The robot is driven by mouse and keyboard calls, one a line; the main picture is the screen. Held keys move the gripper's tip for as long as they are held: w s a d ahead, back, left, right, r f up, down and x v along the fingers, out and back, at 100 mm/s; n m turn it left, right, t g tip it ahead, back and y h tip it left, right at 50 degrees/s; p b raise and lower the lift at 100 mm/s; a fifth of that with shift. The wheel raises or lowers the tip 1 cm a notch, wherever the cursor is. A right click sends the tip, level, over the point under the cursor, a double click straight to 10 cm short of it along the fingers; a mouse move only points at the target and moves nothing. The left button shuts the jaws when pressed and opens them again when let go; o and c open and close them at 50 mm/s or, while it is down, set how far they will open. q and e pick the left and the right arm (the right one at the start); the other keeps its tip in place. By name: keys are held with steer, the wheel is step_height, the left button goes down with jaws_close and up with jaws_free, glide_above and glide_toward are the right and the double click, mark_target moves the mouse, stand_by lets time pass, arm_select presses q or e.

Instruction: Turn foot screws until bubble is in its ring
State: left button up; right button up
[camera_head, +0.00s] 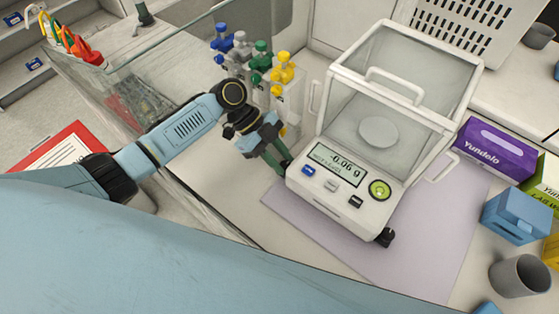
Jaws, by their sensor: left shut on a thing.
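A white analytical balance (340,207) with a glass draft shield stands on a lilac mat. Its display (337,164) seems to read -0.06 g. The round green bubble level (379,189) is at the right of the front panel. It shows a pale spot near its middle, too small to tell exactly how it sits in the ring. A black foot screw (385,237) shows under the front right corner. My left gripper (284,168) is at the front left corner, shut on the left foot screw, which its fingers hide. My right gripper is out of view.
Bottles with blue, grey, green and yellow tops (262,62) stand behind my left arm. A purple box (494,150), a blue box (517,215) and a grey cup (519,276) stand on the right. The lilac mat (420,255) is clear in front of the balance.

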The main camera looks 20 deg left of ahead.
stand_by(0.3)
arm_select(q)
steer(key=o, duration=0.7)
